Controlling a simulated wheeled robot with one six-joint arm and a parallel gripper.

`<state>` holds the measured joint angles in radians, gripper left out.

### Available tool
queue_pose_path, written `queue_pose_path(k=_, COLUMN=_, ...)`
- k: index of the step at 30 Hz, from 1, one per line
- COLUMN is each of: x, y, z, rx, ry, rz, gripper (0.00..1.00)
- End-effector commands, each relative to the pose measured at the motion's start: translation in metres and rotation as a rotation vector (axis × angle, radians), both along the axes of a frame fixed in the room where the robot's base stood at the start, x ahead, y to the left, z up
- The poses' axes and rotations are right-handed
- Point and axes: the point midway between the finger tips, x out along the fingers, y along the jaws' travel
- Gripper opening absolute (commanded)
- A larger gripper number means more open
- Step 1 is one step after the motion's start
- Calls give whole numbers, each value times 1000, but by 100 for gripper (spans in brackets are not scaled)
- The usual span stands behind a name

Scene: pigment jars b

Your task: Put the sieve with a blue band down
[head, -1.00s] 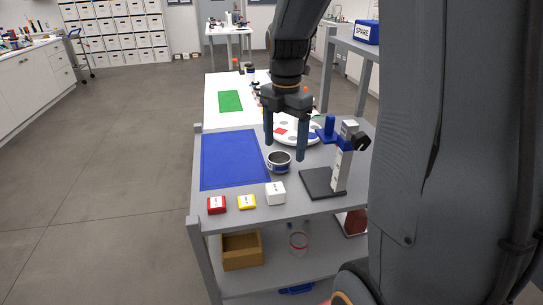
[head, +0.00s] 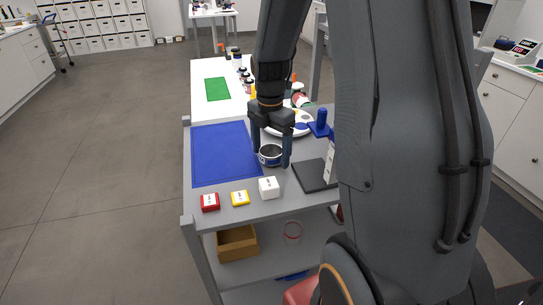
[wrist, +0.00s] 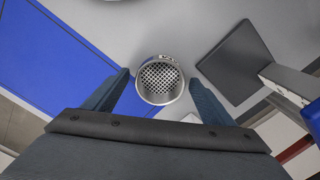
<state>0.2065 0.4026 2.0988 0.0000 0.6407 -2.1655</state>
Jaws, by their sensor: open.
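A small round metal sieve (head: 270,154) stands upright on the grey worktop (head: 232,203), just right of the blue mat (head: 222,152). My gripper (head: 272,162) is open, with one finger on each side of the sieve. In the wrist view the fingers (wrist: 160,88) show a gap to the sieve's wall on both sides.
A dark stand base (head: 312,176) is close on the right. A round palette (head: 291,127) lies behind. The mat is bare.

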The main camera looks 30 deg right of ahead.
Motion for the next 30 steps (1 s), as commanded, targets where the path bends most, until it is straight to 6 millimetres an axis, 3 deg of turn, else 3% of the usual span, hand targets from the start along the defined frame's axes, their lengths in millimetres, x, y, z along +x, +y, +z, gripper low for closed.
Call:
queue_pose_path(k=8, x=0, y=0, z=-3, rx=0, ry=0, rz=0, gripper=78)
queue_pose_path(k=16, x=0, y=0, z=-3, rx=0, ry=0, rz=0, gripper=34)
queue_pose_path(k=18, x=0, y=0, z=-3, rx=0, ry=-1, rz=0, gripper=28)
queue_pose_path(k=25, x=1, y=0, z=0, rx=0, ry=-2, rz=0, gripper=27)
queue_pose_path(k=30, x=2, y=0, z=20, rx=-1, ry=-7, rz=0, gripper=27)
